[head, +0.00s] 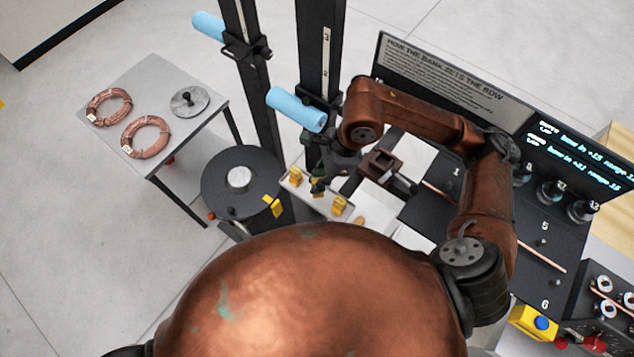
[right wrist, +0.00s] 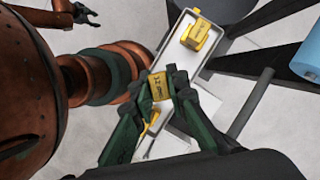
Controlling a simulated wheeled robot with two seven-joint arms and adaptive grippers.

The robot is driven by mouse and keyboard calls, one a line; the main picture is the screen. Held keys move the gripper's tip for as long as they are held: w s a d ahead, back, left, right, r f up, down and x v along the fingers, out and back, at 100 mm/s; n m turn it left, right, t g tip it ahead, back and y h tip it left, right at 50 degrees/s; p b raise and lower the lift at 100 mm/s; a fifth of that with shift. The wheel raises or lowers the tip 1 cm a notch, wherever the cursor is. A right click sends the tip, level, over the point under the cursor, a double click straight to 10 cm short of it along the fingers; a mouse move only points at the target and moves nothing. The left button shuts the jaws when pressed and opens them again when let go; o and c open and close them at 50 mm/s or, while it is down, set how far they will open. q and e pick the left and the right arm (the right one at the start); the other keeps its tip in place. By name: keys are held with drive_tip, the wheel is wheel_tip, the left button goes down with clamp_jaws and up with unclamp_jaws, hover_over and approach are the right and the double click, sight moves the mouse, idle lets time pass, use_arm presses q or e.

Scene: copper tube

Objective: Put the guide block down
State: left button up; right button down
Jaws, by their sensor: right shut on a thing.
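My right gripper (head: 318,186) is over a pale tray (head: 318,209). In the right wrist view its green fingers (right wrist: 159,92) are shut on a yellow guide block (right wrist: 158,85) with dark lettering. The held block is above the middle of the tray; whether it touches the tray floor I cannot tell. One yellow block (head: 295,175) sits at the tray's far left end and another (head: 338,205) at its near right. A dark gripper (right wrist: 82,12), apparently my left one, shows small at the wrist view's top left; its opening is unclear.
A round dark stand (head: 220,180) is left of the tray, with a yellow tag. Two black columns with blue rollers (head: 297,109) rise behind. A side table (head: 170,82) holds copper coils. A numbered dark board (head: 530,268) with copper tubes lies right.

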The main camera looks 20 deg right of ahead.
drive_tip(key=shift+w+f, duration=0.25)
drive_tip(key=shift+f, duration=0.05)
wheel_tip(320, 180, down, 2)
drive_tip(key=shift+w+f+p, duration=0.1)
drive_tip(key=shift+w+p, duration=0.05)
drive_tip(key=shift+p, duration=0.55)
drive_tip(key=shift+d+f, duration=0.1)
drive_tip(key=shift+f, duration=0.5)
drive_tip(key=shift+w+f, duration=0.1)
drive_tip(key=shift+f, duration=0.1)
drive_tip(key=c, duration=1.9)
unclamp_jaws()
